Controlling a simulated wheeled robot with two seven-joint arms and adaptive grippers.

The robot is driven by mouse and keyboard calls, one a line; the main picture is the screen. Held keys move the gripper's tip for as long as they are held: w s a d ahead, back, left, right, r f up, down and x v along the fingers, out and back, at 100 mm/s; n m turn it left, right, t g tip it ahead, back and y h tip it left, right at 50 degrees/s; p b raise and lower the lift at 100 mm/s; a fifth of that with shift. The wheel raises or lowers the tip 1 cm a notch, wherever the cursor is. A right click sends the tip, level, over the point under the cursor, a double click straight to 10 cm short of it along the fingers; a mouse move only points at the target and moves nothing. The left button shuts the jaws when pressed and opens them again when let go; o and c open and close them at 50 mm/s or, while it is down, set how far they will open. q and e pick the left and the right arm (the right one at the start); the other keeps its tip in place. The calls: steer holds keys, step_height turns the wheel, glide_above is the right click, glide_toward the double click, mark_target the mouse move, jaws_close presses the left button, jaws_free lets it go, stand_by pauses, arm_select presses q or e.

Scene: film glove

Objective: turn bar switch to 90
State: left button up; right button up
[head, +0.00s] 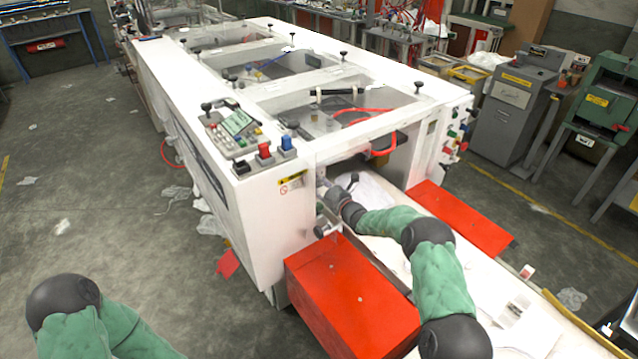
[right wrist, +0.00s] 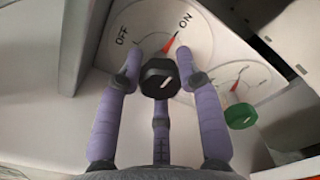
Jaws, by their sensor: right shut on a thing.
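The bar switch is a black knob (right wrist: 159,79) in the right wrist view. It sits on a round white dial (right wrist: 203,47) marked OFF and ON, with a red pointer mark between the two words. A short pale line shows on the knob's face. The three purple-grey fingers of my right gripper (right wrist: 160,84) are shut around the knob. In the head view my right gripper (head: 325,192) is at the front end of the white machine (head: 225,185), and the knob there is hidden or too small to make out. My left gripper is out of view.
A green knob (right wrist: 240,116) on a second dial is close on the right in the wrist view. Red covers (head: 350,300) (head: 462,218) flank the white bed (head: 395,195) below my right arm. A control panel (head: 232,130) is on top of the machine. Open floor lies left.

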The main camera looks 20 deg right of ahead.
steer(key=shift+d+r, duration=0.1)
steer(key=shift+r, duration=0.15)
steer(key=o, duration=1.2)
steer(key=shift+f, duration=0.1)
steer(key=shift+c, duration=0.2)
steer(key=shift+f, duration=0.1)
steer(key=shift+s+d, duration=0.1)
steer(key=shift+s, duration=0.25)
steer(key=v, duration=1.1)
steer(key=shift+s, duration=0.1)
